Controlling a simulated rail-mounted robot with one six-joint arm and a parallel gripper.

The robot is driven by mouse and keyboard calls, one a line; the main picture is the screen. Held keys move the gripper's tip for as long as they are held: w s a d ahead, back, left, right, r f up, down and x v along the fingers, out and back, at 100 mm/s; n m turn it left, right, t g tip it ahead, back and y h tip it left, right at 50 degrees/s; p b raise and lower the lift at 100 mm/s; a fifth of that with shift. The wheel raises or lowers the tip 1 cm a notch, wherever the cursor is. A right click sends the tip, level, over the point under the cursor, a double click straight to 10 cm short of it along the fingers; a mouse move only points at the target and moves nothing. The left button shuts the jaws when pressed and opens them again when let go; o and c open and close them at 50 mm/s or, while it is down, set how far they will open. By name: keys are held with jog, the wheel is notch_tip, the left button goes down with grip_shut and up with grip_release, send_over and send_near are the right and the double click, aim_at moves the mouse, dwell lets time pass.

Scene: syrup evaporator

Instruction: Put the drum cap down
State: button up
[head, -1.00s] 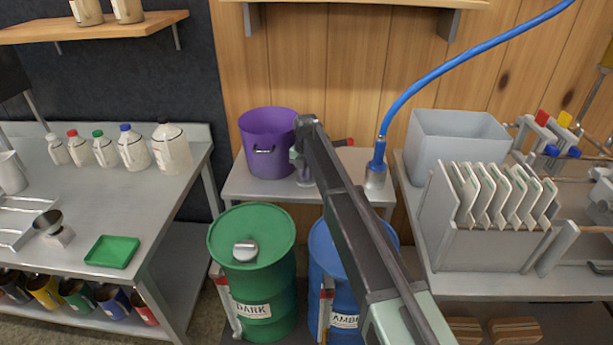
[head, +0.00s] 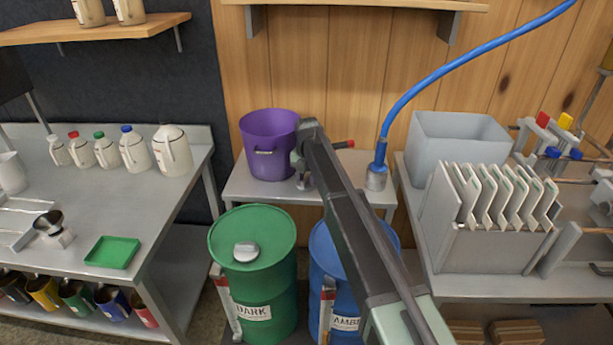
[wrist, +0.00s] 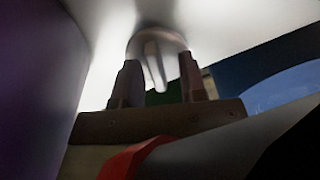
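A shiny, rounded metal piece, seemingly the drum cap (wrist: 157,43), shows between my fingertips in the wrist view. My gripper (wrist: 159,62) appears closed on its sides, with one finger at each edge. It is very close to the pale tabletop, but I cannot tell whether the cap touches it. In the head view my gripper (head: 304,183) is low over the small metal table (head: 255,190), just right of the purple bucket (head: 268,150). My arm hides part of the gripper, and the held piece is not clear there.
The green drum (head: 252,285) stands in front of the table with a grey cap (head: 245,252) on its lid. The blue drum (head: 325,255) is partly behind my arm. A blue hose (head: 400,105) ends in a metal fitting (head: 376,178) at the table's right.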

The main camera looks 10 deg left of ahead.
aim_at(307, 177)
notch_tip(307, 177, up, 13)
jog(key=p, duration=1.2)
jog(key=shift+f+p, duration=0.2)
jog(key=shift+p, duration=0.1)
jog(key=s+d+m, duration=3.1)
jog(key=s+m, duration=0.1)
jog(key=s, duration=0.3)
jog(key=shift+s+d+m, duration=0.15)
jog(key=shift+s+m, duration=0.15)
jog(key=shift+s, duration=0.05)
